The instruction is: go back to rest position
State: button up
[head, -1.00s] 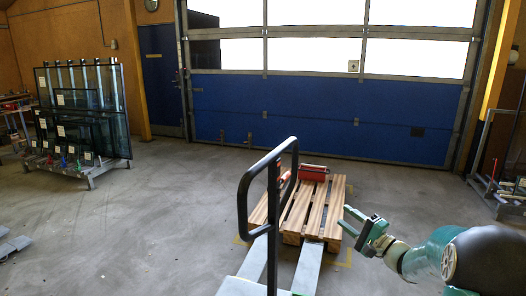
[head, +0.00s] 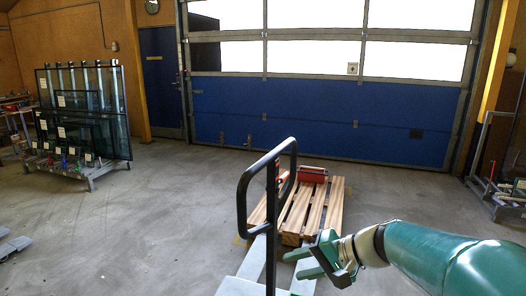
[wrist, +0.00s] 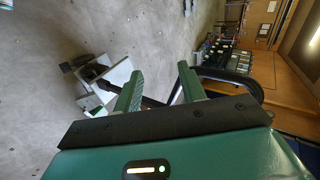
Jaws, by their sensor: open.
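My gripper (head: 305,261) is at the end of my green arm at the lower right of the head view. Its two green fingers point left and are apart, with nothing between them. In the head view it is just right of the black handle frame (head: 243,201) of a pallet truck. The wrist view shows the open fingers (wrist: 160,88) from behind, with the black handle (wrist: 235,78) beyond them. I cannot tell from these views how close the fingers are to the handle.
A wooden pallet (head: 334,208) with red items (head: 311,174) lies ahead on the grey floor. The truck's light grey body (head: 245,284) is in front. A glass rack (head: 90,125) stands at the left and a blue door (head: 310,115) at the back. The left floor is mostly clear.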

jog(key=s+d+n+h, duration=0.1)
jog(key=s+d+h, duration=0.1)
jog(key=s, duration=0.3)
jog(key=s+d+n+h, duration=0.1)
jog(key=s+d+h, duration=0.2)
jog(key=s+h, duration=0.2)
jog(key=s+d+n+t+h, duration=0.1)
jog(key=s+d+h, duration=0.1)
jog(key=s, duration=0.5)
jog(key=shift+d+f+n+h, duration=0.15)
jog(key=shift+f+n+h, duration=0.2)
jog(key=shift+h, duration=0.35)
